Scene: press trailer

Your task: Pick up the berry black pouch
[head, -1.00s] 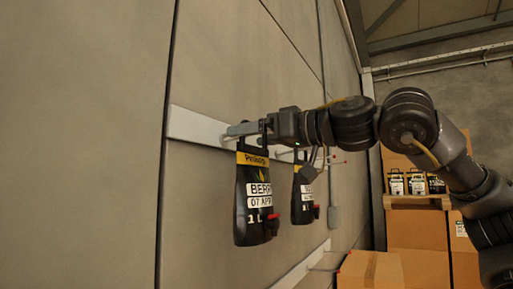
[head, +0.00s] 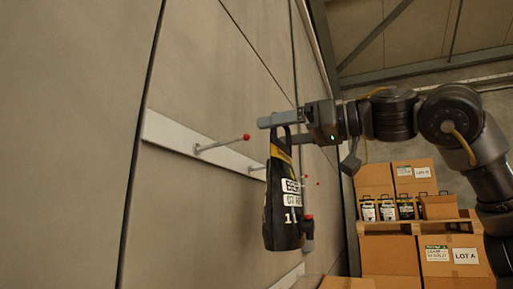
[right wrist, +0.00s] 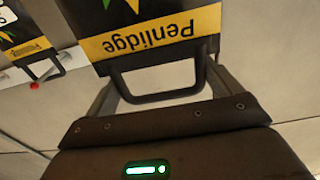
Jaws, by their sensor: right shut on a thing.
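The berry black pouch (head: 282,205) has a yellow band, white labels reading "BERR" and "1 L", and a red-tipped spout low on its right. It hangs from my right gripper (head: 280,119), whose fingers are shut on its black handle. It hangs clear of the nearest peg (head: 222,144). In the right wrist view the pouch (right wrist: 150,45) shows its "Penlidge" band, upside down, and its handle lies between the fingers. My left gripper is not in view.
A white rail (head: 165,136) with red-tipped pegs runs along the wall. Another pouch (right wrist: 22,30) hangs at the left in the right wrist view; the head view mostly hides it. Cardboard boxes (head: 450,256) and more pouches (head: 387,210) stand at the right.

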